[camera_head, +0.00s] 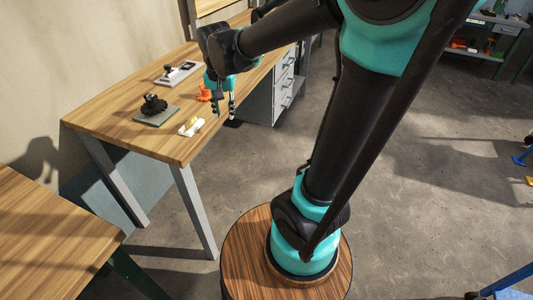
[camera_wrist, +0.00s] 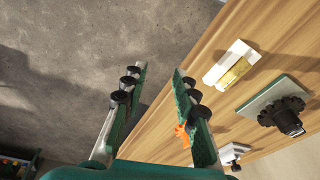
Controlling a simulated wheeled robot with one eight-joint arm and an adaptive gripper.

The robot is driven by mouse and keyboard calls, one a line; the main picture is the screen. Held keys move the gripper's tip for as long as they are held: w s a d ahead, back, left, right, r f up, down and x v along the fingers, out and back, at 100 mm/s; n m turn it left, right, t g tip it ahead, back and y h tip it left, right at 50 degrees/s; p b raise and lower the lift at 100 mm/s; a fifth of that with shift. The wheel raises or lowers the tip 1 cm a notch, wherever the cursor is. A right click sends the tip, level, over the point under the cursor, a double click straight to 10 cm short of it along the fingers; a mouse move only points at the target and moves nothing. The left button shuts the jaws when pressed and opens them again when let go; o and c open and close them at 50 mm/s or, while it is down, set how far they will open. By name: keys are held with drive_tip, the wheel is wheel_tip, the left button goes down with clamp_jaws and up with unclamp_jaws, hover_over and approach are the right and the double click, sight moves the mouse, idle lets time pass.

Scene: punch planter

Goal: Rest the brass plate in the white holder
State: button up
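The white holder (camera_head: 185,131) lies on the wooden table near its front edge, and it also shows in the wrist view (camera_wrist: 222,66). The brass plate (camera_wrist: 236,73) shows as a yellow piece against the holder's side in the wrist view, and as a small yellowish patch (camera_head: 193,122) in the head view. I cannot tell whether it is seated in the holder or only touching it. My gripper (camera_head: 224,115) hangs beside the table edge, right of the holder and apart from it. In the wrist view its fingers (camera_wrist: 160,72) are spread wide with nothing between them.
A grey-green pad (camera_head: 157,115) with a black toothed part (camera_wrist: 282,112) lies left of the holder. An orange object (camera_head: 204,92) stands close behind my gripper. A grey fixture (camera_head: 178,73) sits farther back. The table front (camera_head: 172,149) is clear.

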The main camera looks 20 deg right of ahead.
drive_tip(key=s+d+f+n+t, duration=0.2)
drive_tip(key=s+d+f+n, duration=0.2)
drive_tip(key=s+d+f, duration=0.8)
drive_tip(key=shift+s, duration=0.8)
